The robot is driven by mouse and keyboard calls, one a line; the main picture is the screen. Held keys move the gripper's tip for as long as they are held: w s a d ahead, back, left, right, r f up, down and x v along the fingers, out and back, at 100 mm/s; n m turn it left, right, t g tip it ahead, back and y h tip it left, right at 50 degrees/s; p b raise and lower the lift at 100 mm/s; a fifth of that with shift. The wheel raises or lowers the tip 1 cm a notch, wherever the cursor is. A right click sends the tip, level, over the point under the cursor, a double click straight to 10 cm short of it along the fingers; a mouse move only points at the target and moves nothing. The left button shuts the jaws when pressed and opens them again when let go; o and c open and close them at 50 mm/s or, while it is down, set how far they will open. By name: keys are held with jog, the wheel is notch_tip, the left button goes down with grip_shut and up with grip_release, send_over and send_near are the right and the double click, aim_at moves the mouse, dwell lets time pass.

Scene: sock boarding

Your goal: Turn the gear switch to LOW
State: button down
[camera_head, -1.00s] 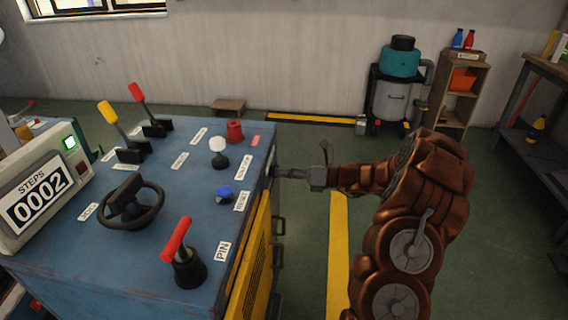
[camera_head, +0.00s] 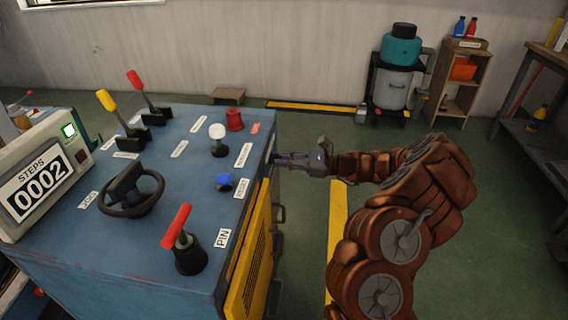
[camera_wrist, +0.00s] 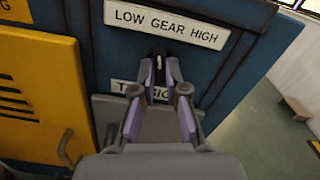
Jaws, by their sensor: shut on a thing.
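The gear switch (camera_wrist: 158,53) is a small dark knob on the blue side panel of the machine, just below the white "LOW GEAR HIGH" label (camera_wrist: 166,24) in the wrist view. My gripper (camera_wrist: 158,72) is shut on it, with one fingertip on each side. The fingers hide much of the knob, so I cannot tell exactly which way it points. In the head view my gripper (camera_head: 292,159) reaches the machine's right side from the right. The switch itself is hidden there.
The blue machine (camera_head: 130,255) has levers, a wheel and buttons on top. A yellow vented panel (camera_wrist: 38,92) and a grey panel (camera_wrist: 100,110) lie beside and below the switch. A second label (camera_wrist: 128,91) is partly covered by my fingers. Green floor is open to the right.

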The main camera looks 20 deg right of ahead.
jog(key=shift+n+b, duration=1.8)
jog(key=shift+n, duration=1)
jog(key=c, duration=1.2)
grip_release()
jog(key=shift+d, duration=0.1)
jog(key=v, duration=1.2)
